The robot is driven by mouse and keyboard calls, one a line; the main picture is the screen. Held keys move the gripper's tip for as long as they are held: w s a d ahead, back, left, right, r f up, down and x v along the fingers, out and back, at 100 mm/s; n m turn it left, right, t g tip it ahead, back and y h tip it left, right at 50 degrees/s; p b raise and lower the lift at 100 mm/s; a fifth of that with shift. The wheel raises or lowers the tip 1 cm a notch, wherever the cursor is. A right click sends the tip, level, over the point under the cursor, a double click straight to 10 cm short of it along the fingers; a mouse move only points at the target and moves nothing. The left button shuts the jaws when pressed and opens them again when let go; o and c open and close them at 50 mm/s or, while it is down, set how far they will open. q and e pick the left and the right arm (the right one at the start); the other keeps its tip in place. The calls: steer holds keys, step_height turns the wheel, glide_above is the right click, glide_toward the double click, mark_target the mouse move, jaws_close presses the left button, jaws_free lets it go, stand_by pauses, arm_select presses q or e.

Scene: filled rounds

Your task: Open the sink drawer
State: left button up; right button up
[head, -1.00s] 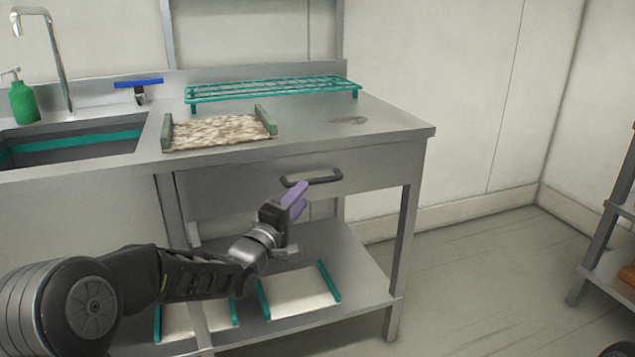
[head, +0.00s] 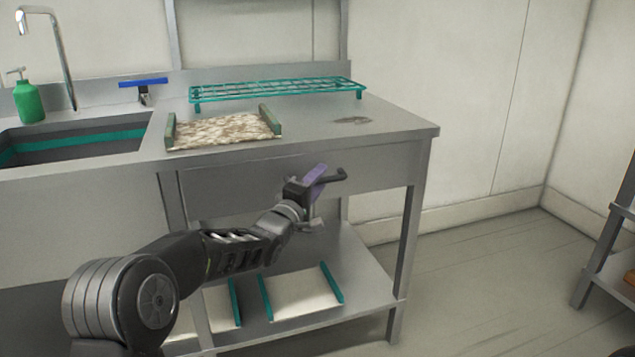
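The sink drawer (head: 384,174) is a grey metal front under the right part of the counter, and it looks shut. Its dark bar handle (head: 335,177) is partly hidden behind my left gripper (head: 318,180). The gripper's purple fingers are at the left part of the handle, overlapping it in this view. I cannot tell whether they touch it or how far apart they are. My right gripper is not in view.
On the counter (head: 400,122) are a speckled tray with green ends (head: 222,130) and a teal wire rack (head: 275,88). The sink (head: 75,143), green soap bottle (head: 28,102) and tap are at left. Trays lie on the lower shelf (head: 365,290). The floor at right is open.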

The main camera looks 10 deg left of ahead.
arm_select(q)
jaws_close()
stand_by(1.4)
